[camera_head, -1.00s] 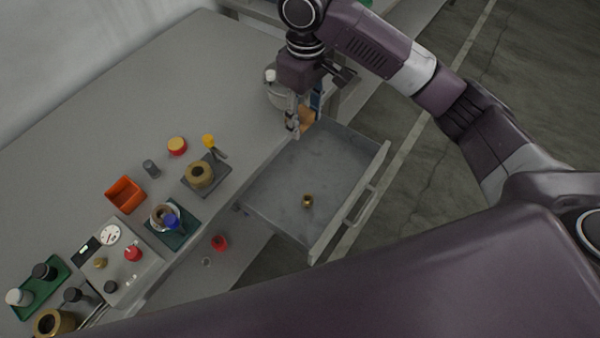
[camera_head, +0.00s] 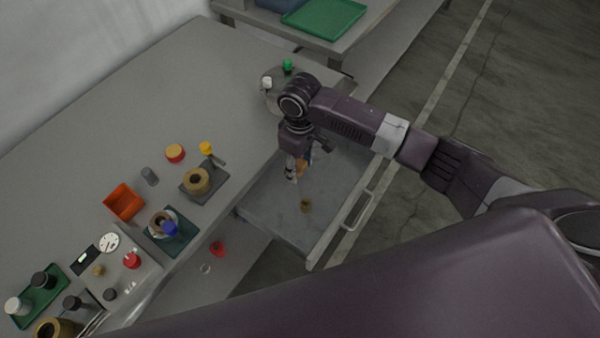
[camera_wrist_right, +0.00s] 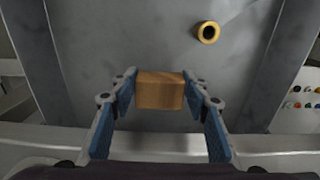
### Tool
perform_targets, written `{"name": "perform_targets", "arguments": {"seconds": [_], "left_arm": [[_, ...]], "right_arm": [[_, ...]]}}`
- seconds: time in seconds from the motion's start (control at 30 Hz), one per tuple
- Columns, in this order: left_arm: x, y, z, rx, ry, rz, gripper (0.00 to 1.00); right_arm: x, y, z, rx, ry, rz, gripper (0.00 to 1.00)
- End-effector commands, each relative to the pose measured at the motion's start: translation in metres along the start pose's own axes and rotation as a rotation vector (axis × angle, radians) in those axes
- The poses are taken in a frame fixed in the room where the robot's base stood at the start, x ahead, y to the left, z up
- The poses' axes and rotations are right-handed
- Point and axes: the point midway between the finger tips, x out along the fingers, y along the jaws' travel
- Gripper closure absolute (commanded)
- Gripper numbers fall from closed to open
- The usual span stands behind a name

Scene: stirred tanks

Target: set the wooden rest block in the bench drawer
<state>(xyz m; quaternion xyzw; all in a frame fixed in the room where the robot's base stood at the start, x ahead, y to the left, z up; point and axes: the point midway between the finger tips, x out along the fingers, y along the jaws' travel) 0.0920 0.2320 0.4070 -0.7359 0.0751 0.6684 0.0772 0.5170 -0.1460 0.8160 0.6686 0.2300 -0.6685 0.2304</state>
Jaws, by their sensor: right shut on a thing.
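The wooden rest block (camera_wrist_right: 160,91) is held between the two blue-padded fingers of my right gripper (camera_wrist_right: 160,98) in the right wrist view. In the head view my right gripper (camera_head: 297,172) points down over the open bench drawer (camera_head: 275,213), near its far end, and the block (camera_head: 302,166) shows only partly between the fingers. The grey drawer floor (camera_wrist_right: 130,45) lies beyond the block in the wrist view. I cannot tell whether the block touches the floor. My left gripper is not in view.
A small brass ring (camera_head: 305,205) lies on the drawer floor, also seen in the wrist view (camera_wrist_right: 208,32). The drawer's handle (camera_head: 357,210) is on its right side. The bench top (camera_head: 130,110) holds an orange bin (camera_head: 123,202) and several vessels left of the drawer.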

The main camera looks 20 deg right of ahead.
Motion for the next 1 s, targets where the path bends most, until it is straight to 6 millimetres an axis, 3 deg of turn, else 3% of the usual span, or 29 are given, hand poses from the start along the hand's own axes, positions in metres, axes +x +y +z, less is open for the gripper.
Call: {"name": "perform_targets", "arguments": {"seconds": [0.23, 0.67, 0.7, 0.83, 1.0], "left_arm": [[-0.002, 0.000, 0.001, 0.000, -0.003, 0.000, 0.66], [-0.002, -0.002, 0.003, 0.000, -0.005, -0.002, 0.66], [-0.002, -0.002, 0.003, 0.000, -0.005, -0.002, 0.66], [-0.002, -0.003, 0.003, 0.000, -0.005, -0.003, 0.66], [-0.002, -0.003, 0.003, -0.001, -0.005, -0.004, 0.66]], "right_arm": [[0.035, -0.001, 0.001, -0.001, -0.002, -0.001, 0.81], [0.042, -0.001, 0.000, 0.000, -0.001, -0.001, 0.81], [0.041, -0.001, 0.000, 0.000, 0.000, 0.000, 0.54], [0.041, 0.000, 0.000, 0.000, 0.000, 0.000, 0.40], [0.041, 0.000, 0.000, 0.000, -0.001, 0.000, 0.40]]}}
